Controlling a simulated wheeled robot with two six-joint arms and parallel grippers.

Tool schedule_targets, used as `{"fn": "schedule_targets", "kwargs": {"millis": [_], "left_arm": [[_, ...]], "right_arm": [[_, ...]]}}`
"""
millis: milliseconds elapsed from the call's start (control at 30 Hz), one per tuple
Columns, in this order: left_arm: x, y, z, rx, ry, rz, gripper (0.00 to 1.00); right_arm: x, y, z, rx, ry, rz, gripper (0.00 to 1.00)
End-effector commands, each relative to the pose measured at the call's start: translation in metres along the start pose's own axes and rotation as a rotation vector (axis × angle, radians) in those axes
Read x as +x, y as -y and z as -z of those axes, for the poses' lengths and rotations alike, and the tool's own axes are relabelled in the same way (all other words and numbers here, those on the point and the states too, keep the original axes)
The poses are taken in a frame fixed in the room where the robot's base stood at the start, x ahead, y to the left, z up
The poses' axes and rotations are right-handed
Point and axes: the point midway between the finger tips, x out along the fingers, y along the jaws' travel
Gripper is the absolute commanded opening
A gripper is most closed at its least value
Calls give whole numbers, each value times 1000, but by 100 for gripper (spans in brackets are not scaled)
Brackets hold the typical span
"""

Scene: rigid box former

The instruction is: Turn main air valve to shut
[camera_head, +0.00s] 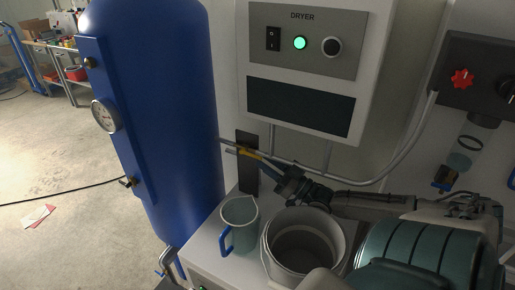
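A thin metal pipe runs from the blue tank (170,130) to the right below the dryer box. A small yellow lever (250,153), which looks like the air valve's handle, sits on this pipe in front of a dark upright plate (247,180). My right gripper (270,164) reaches in from the right, its tips pointing left at the lever's right end. The tips are at or very close to the lever; I cannot tell whether they touch or grip it. My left gripper is not in view.
A clear jug with a blue handle (239,213) and a grey bucket (266,262) stand on the bench below my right arm. The dryer box (300,98) with a lit green button hangs above. A red knob (462,78) is at right. Open floor lies left.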

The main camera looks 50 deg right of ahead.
Motion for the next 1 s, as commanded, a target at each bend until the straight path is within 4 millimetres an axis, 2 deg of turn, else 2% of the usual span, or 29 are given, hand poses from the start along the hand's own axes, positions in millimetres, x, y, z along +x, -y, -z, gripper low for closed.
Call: {"fn": "schedule_targets", "kwargs": {"millis": [100,300,700,833,867,1000], "left_arm": [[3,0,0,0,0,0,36],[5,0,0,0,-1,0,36],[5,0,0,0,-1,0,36],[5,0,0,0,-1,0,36],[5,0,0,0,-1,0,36],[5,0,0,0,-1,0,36]], "right_arm": [[18,0,0,0,-5,0,28],[35,0,0,0,-2,0,28],[40,0,0,0,0,0,28],[40,0,0,0,0,0,3],[40,0,0,0,0,0,0],[40,0,0,0,0,0,0]]}}
